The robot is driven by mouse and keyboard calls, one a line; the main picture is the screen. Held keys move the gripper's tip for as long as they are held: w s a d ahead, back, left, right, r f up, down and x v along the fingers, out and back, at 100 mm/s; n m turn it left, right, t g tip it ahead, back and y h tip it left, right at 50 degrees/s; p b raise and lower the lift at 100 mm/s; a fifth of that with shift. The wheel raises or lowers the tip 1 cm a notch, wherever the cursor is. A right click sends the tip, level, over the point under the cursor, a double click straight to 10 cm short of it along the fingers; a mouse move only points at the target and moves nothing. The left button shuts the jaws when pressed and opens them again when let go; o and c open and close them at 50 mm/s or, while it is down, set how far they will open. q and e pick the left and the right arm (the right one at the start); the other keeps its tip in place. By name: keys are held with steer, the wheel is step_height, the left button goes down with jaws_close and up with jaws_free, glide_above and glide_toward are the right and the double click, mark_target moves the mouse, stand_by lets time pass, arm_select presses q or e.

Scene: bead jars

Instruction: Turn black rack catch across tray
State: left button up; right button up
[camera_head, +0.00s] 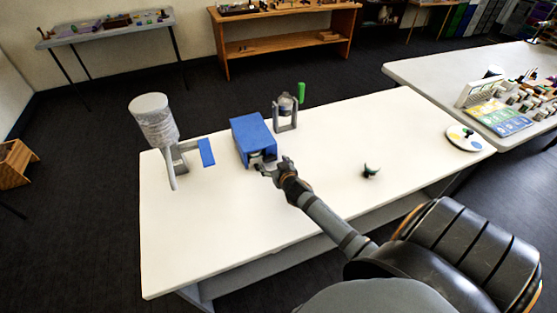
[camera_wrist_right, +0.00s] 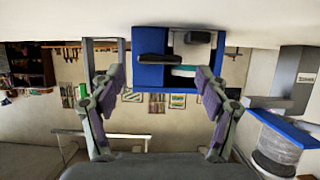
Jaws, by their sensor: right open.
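The blue rack (camera_head: 252,135) stands on the white table, and my right gripper (camera_head: 268,168) is at its near open end. In the right wrist view, which looks upside down, the rack (camera_wrist_right: 150,76) is straight ahead. A black bar (camera_wrist_right: 157,60), which looks like the catch, lies across part of its opening. A teal piece (camera_wrist_right: 184,71), perhaps the tray, shows behind it inside. My right gripper (camera_wrist_right: 160,82) is open, its two fingers apart on either side of the opening. I cannot tell whether either finger touches the bar. My left gripper is not in view.
A large wrapped jar (camera_head: 153,118) on a grey stand with a blue flap (camera_head: 206,152) stands left of the rack. A small jar (camera_head: 286,104) in a frame with a green handle (camera_head: 301,92) stands behind right. A dark green object (camera_head: 371,171) lies right; bare table surrounds it.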

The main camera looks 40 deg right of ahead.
steer(key=v, duration=0.9)
steer(key=shift+f, duration=0.1)
